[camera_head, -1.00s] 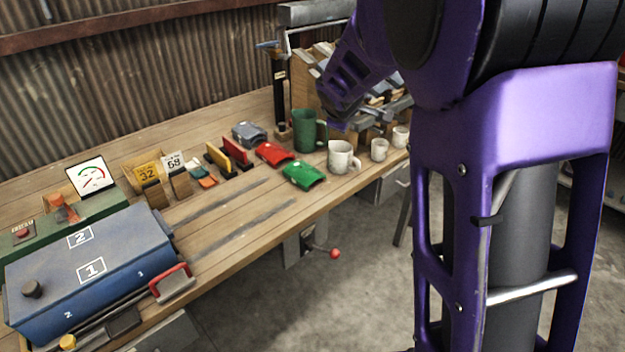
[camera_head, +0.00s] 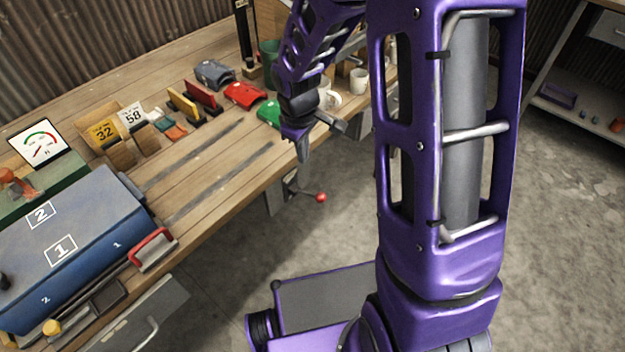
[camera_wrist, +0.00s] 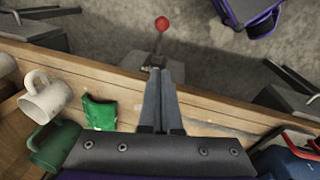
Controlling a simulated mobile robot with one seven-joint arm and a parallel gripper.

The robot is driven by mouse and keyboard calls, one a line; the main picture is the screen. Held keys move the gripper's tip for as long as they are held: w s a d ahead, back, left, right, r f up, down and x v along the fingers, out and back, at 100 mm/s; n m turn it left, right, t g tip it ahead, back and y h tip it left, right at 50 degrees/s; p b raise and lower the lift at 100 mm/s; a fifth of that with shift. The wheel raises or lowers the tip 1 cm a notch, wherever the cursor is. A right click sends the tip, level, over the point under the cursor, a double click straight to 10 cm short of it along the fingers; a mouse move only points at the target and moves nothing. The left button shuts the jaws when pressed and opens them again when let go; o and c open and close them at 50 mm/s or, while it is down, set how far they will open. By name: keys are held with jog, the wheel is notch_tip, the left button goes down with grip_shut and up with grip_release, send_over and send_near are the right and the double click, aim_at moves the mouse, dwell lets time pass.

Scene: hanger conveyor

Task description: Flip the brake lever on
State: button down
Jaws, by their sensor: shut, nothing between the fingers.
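The lever, a thin rod with a red ball knob (camera_head: 320,197), sticks out from a grey bracket (camera_head: 283,190) under the front edge of the workbench. Its knob also shows at the top of the wrist view (camera_wrist: 162,24), beyond my fingertips and near the floor side of the bench edge. My gripper (camera_head: 303,157) is shut and empty, pointing down above the bench's front edge, above and slightly left of the knob. In the wrist view my fingers (camera_wrist: 161,75) lie together, in line with the lever's base and apart from the knob.
A red handle (camera_head: 151,248) sits by the box. Open floor lies in front of the bench.

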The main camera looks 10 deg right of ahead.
jog(key=b, duration=0.2)
send_over(310, 195)
jog(key=a, duration=0.1)
notch_tip(310, 195, down, 10)
jog(key=f, duration=0.1)
jog(key=shift+s+d+f+b, duration=0.45)
jog(key=shift+s+d+f, duration=0.4)
jog(key=shift+d, duration=0.1)
